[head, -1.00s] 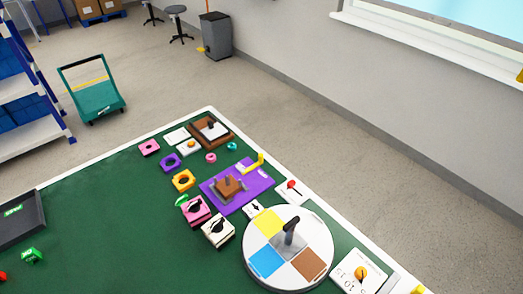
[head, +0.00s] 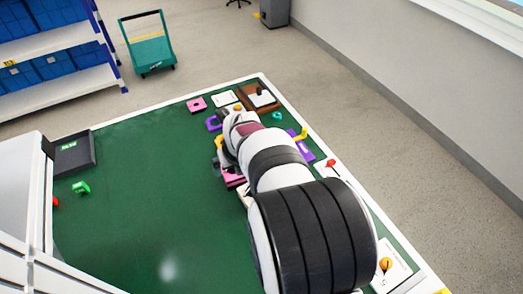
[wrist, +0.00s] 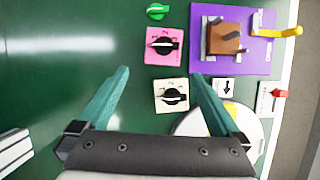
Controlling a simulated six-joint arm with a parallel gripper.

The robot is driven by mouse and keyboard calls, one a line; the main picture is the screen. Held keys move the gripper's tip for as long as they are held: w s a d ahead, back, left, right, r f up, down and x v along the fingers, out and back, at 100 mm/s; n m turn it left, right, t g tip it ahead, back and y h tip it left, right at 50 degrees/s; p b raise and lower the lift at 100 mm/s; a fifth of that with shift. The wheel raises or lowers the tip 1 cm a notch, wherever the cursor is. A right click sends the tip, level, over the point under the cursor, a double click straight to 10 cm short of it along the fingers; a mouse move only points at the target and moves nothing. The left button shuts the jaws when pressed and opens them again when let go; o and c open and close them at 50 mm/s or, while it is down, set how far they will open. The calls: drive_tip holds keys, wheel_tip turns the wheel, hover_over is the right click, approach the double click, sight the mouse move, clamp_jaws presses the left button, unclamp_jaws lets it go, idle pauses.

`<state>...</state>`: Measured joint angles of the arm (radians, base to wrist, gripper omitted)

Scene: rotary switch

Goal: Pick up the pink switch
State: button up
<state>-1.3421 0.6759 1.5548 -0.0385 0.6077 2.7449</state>
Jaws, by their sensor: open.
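The pink switch (wrist: 164,46), a pink block with a black rotary knob, lies on the green table in the upper middle of the wrist view. In the head view only a pink edge of it (head: 234,180) shows beside my arm. My gripper (wrist: 160,78) is open and empty, its two teal fingers spread wide. In the wrist view the pink switch appears just beyond the fingertips, between their lines. A cream switch (wrist: 171,95) with a black knob appears between the fingers. The gripper itself is hidden behind my arm in the head view.
A green knob (wrist: 158,11) lies beyond the pink switch. A purple plate (wrist: 257,57) with a brown block (wrist: 222,40) is close on its right. A white disc (wrist: 190,122) is partly hidden by the right finger.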

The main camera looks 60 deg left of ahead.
sight(234, 173)
drive_tip(key=x, duration=0.7)
drive_tip(key=shift+f, duration=0.1)
drive_tip(key=x, duration=0.5)
drive_tip(key=shift+w+a, duration=0.25)
drive_tip(key=shift+a, duration=0.2)
drive_tip(key=c, duration=1.4)
